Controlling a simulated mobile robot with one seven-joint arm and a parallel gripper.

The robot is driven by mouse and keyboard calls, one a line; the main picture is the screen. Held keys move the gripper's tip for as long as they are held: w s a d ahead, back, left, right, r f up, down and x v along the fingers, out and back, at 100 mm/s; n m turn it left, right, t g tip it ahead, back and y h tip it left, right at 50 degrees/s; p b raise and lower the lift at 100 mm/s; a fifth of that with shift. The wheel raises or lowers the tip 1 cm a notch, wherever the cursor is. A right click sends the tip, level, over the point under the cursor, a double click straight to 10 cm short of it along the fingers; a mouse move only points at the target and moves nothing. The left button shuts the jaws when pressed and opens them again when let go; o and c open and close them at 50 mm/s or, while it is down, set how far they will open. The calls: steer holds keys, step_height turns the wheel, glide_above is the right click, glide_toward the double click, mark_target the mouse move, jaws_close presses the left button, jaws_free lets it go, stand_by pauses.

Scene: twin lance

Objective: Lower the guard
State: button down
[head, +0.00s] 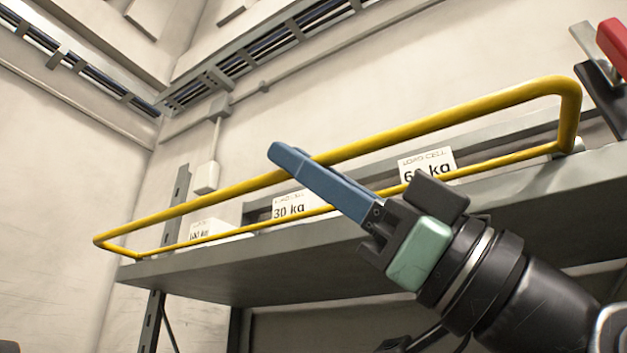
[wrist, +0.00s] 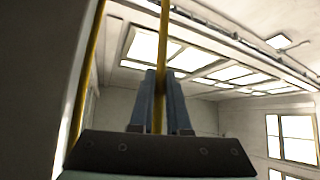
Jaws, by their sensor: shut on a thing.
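The guard is a yellow tube frame (head: 430,123) along the front of a grey shelf (head: 230,277). Its long outer bar is above its lower bar in the head view, and short bends join them at both ends. My gripper (head: 284,156), with blue fingers, is shut on the outer bar near its middle. In the wrist view the yellow bar (wrist: 163,40) runs between the two fingers (wrist: 161,76). The fingers hide a short piece of the bar. A second yellow bar (wrist: 88,60) shows at the left of the wrist view.
Labels reading 30 kg (head: 289,207) and 60 kg (head: 427,165) show behind the guard. A red-ended part (head: 614,45) is at the upper right, close to the guard's right end. A wall box (head: 206,177) is behind. The space in front of the shelf's left half looks clear.

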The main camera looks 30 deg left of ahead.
steer(key=shift+f+b, duration=0.45)
steer(key=shift+f, duration=0.35)
steer(key=c, duration=0.9)
jaws_free()
steer(key=shift+w, duration=0.1)
steer(key=b+v, duration=0.3)
steer(key=v, duration=1)
